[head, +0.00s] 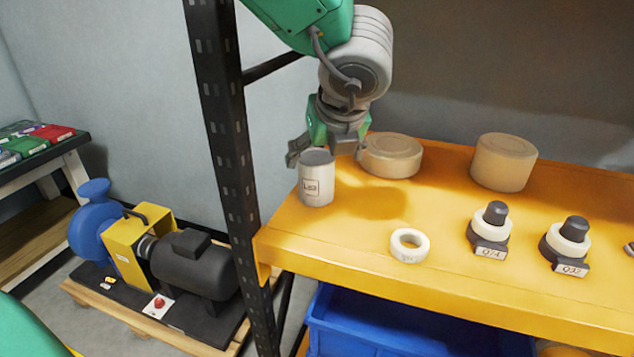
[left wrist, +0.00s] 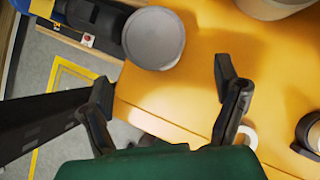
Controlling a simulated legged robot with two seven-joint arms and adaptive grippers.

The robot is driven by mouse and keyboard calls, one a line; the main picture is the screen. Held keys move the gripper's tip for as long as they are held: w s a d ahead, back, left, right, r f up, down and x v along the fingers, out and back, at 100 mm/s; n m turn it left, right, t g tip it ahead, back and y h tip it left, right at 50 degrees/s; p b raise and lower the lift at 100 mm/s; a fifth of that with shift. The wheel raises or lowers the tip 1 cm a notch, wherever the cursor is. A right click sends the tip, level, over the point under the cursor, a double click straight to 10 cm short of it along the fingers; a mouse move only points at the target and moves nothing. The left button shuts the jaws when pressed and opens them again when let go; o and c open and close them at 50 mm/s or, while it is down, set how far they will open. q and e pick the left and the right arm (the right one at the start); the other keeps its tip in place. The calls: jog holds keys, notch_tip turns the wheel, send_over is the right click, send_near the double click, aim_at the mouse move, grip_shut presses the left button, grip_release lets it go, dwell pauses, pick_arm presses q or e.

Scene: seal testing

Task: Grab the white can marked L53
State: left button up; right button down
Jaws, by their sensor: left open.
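A small white can (head: 317,184) with a grey lid stands upright near the left end of the yellow shelf (head: 300,245). Its front label is too small to read surely. My left gripper (head: 325,150) is open, just behind and above the can, with its fingers hanging near the can's top. In the left wrist view the can's round grey lid (left wrist: 153,38) lies beyond the open fingertips (left wrist: 166,82), not between them. My right gripper is not in view.
Two wider beige cans (head: 392,158) (head: 504,164) stand at the back of the shelf. A white ring (head: 409,246) and black-knobbed fittings tagged Q74 (head: 490,228) and Q32 (head: 568,244) are at the front. A dark perforated post (head: 226,140) rises at the shelf's left end.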

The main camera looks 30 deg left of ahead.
aim_at(324, 164)
pick_arm(q)
jog(key=b+x, duration=0.1)
jog(key=x, duration=0.3)
jog(key=shift+d+f, duration=0.1)
jog(key=shift+d, duration=0.05)
jog(key=shift+w+a+f, duration=0.1)
jog(key=shift+a+f, duration=0.25)
jog(key=shift+a, duration=0.05)
jog(key=b+x, duration=0.2)
jog(key=x, duration=0.2)
jog(key=shift+f+b, duration=0.35)
jog(key=shift+f, duration=0.1)
jog(key=shift+r, duration=0.1)
jog(key=shift+d, duration=0.1)
jog(key=shift+c, duration=0.3)
jog(key=c, duration=1.4)
jog(key=shift+r, duration=0.1)
jog(key=shift+c, duration=0.2)
